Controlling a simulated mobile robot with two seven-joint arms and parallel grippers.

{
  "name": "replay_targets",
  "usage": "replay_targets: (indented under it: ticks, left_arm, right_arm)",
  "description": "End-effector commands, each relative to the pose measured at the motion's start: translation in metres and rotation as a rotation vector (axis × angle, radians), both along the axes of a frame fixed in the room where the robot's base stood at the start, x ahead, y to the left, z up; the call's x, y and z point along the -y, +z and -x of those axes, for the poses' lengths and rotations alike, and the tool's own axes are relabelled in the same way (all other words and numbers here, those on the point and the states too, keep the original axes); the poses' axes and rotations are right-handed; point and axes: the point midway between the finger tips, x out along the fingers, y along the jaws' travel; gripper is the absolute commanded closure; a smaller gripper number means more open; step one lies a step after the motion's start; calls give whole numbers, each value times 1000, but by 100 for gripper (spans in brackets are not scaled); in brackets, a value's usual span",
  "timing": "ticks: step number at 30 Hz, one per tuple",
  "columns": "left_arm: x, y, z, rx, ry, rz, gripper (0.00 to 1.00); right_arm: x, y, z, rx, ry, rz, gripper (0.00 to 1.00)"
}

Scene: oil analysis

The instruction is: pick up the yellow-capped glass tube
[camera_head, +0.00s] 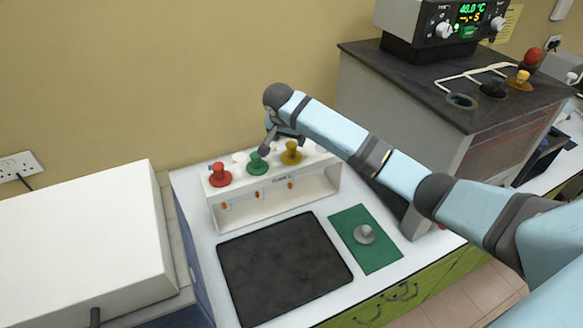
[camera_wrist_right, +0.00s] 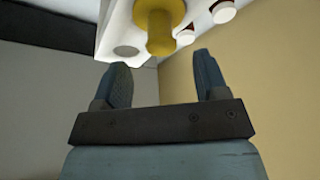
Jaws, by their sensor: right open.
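The yellow-capped glass tube (camera_head: 291,152) stands in a white rack (camera_head: 275,201), right of a green-capped one (camera_head: 257,164) and a red-capped one (camera_head: 220,174). Its glass is mostly hidden. My right gripper (camera_head: 272,141) is above the back of the rack, close to the green and yellow caps; its fingers are partly hidden by its own wrist. In the right wrist view my right gripper (camera_wrist_right: 163,76) is open and empty. A yellow piece (camera_wrist_right: 159,28) shows just beyond the fingertips, roughly between them, apart from both. My left gripper is out of view.
A black mat (camera_head: 283,268) and a green mat (camera_head: 352,243) with a small grey metal piece (camera_head: 364,234) lie before the rack. A white box (camera_head: 82,245) stands at left. A dark-topped unit (camera_head: 420,85) stands at right. The wall is close behind the rack.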

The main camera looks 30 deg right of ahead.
Motion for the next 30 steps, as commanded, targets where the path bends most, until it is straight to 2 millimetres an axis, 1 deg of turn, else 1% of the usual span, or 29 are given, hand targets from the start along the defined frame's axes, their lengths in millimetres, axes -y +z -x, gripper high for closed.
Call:
replay_targets:
  ticks: [4, 9, 12, 20, 21, 23, 24, 26, 27, 29, 30]
  left_arm:
    - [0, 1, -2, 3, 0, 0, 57]
    - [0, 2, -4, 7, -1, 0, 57]
    - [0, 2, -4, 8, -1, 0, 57]
    - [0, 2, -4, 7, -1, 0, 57]
    - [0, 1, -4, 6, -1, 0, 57]
    - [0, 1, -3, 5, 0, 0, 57]
    - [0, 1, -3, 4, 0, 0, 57]
    - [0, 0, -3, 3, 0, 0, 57]
    - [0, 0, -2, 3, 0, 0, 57]
    - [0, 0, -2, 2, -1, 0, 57]
    - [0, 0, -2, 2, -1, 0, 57]
  right_arm:
    - [4, -12, -3, -1, 0, 1, 33]
    - [11, -36, -11, -1, -1, 2, 33]
    - [14, -46, -13, 0, 0, 1, 33]
    - [14, -49, -14, 2, 1, 0, 33]
    - [14, -49, -14, 1, 0, 0, 38]
    - [14, -49, -14, 1, 0, 0, 52]
    - [14, -49, -14, 1, 0, 0, 61]
    - [14, -49, -14, 1, 0, 0, 75]
    - [14, -49, -14, 1, 0, 0, 84]
    - [14, -49, -14, 1, 0, 0, 98]
    - [14, -49, -14, 1, 0, 0, 100]
